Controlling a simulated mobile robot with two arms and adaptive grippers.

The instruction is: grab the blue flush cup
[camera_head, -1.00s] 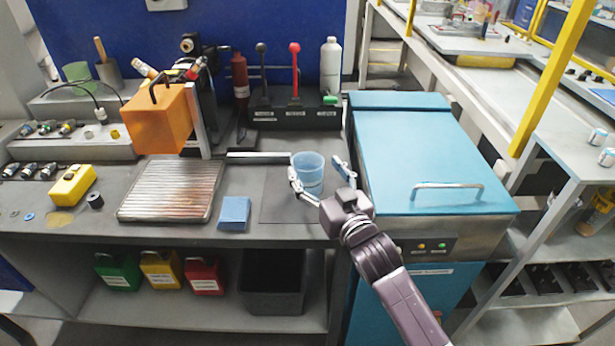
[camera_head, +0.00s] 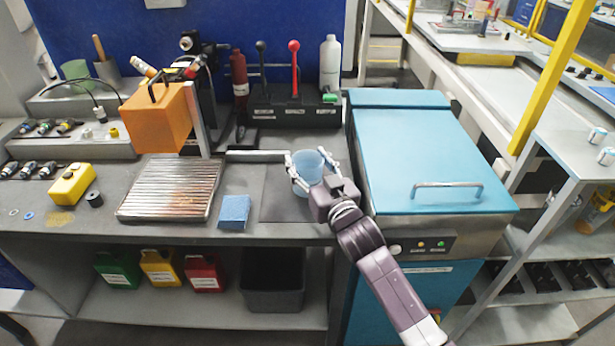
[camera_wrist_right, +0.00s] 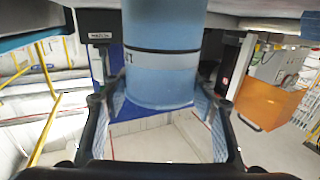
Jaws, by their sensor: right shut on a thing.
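The blue flush cup (camera_head: 307,166) is a translucent light-blue cup on the dark mat at the right end of the workbench. My right gripper (camera_head: 309,172) reaches in from the lower right and is shut on the cup, one finger on each side of it. In the right wrist view the cup (camera_wrist_right: 163,60) fills the space between the fingers (camera_wrist_right: 160,105), with a dark line and some lettering on its side. I cannot tell whether its base still touches the mat. My left gripper is not in view.
A blue sponge-like block (camera_head: 234,211) and a ribbed metal tray (camera_head: 170,189) lie left of the cup. A control box with levers (camera_head: 294,112) stands behind. A teal-lidded machine (camera_head: 420,150) stands close on the right. An orange box (camera_head: 156,120) is further left.

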